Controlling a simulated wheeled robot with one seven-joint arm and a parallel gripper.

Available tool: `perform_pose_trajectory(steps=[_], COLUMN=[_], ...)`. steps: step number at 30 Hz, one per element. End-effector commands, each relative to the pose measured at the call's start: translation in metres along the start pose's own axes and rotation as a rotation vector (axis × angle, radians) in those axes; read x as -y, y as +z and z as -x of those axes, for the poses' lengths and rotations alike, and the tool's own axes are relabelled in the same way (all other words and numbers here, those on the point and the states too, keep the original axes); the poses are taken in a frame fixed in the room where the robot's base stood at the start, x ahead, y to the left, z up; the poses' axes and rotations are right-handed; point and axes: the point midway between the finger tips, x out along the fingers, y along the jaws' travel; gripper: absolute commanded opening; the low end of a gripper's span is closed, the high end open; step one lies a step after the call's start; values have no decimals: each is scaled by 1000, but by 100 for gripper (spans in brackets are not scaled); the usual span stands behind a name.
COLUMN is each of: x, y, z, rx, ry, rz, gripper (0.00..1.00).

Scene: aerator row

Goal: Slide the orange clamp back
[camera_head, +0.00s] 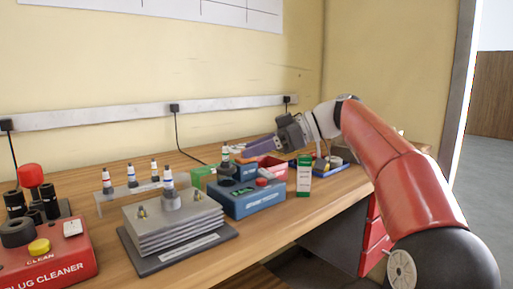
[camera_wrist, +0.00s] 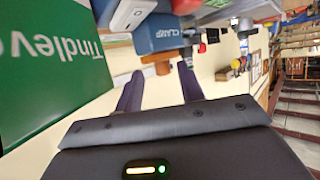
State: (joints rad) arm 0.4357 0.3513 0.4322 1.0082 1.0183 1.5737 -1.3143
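In the wrist view, a blue block marked CLAMP (camera_wrist: 160,33) lies ahead of my gripper (camera_wrist: 160,74). A dull orange part (camera_wrist: 158,57) shows along this block's near edge, beyond the gap between my fingers; I take it for the orange clamp. Its full shape and how far it has slid are unclear. My two purple fingers stand apart with nothing visible held between them. I cannot make out the clamp clearly there, and contact cannot be told.
A green and white box (camera_head: 304,178) stands close to my gripper; a large green lettered surface (camera_wrist: 50,60) fills the wrist view's left side. A stacked-plate fixture (camera_head: 175,220), a rack of vials (camera_head: 130,188) and a red plug cleaner (camera_head: 50,255) occupy the bench's left.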

Motion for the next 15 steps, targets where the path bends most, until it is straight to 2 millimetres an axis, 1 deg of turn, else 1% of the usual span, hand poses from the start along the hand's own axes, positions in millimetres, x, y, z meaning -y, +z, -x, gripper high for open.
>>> perform_pose_trajectory(steps=[2,5,8,15], x=[0,0,-1,-1], y=[0,0,0,0], z=[0,5,18,60], rx=[0,0,0,0], ry=[-1,0,2,4], rz=[0,0,0,-1], gripper=[39,39,39,39])
